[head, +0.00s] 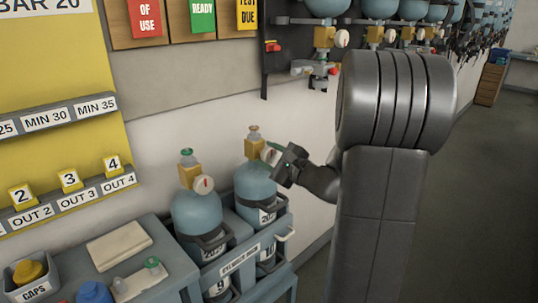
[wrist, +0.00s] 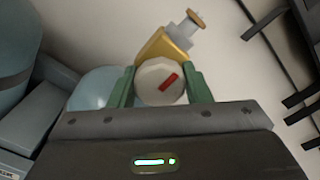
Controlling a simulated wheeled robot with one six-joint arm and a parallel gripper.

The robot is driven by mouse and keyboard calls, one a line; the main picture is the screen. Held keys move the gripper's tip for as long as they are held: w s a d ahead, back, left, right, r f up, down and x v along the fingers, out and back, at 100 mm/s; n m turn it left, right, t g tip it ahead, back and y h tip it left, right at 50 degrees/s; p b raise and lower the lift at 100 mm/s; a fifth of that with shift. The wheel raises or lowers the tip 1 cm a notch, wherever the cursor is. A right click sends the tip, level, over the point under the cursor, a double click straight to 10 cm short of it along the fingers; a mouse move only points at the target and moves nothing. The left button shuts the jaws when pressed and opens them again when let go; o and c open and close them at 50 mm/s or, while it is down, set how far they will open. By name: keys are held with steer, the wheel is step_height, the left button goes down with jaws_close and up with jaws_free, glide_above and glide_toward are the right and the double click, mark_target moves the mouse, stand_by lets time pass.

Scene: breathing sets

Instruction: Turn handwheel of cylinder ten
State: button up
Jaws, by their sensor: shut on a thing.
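Cylinder ten (head: 256,188), pale blue with a yellow valve block (head: 254,149) and a tan cap on top, stands upright at the right in the grey cylinder trolley. Its lower label is partly hidden. My gripper (head: 278,153) reaches in from the right at the height of the valve. In the wrist view its green fingers (wrist: 160,88) are shut on the white round handwheel (wrist: 152,76), one on each side. A red bar on the handwheel's face lies slanted, rising to the right. In the head view the handwheel is mostly hidden behind my gripper.
Cylinder nine (head: 196,212), with a green cap and a white handwheel (head: 203,184), stands close at the left in the trolley (head: 242,264). A wall rack of cylinders (head: 325,38) hangs above. A bench (head: 150,245) is at the left; open floor lies at the right.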

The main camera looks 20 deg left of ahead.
stand_by(0.4)
steer(key=o, duration=1)
steer(key=shift+d, duration=0.1)
steer(key=v, duration=1.3)
steer(key=shift+s+d, duration=0.2)
steer(key=shift+d, duration=0.1)
steer(key=shift+f, duration=0.1)
steer(key=x, duration=1.4)
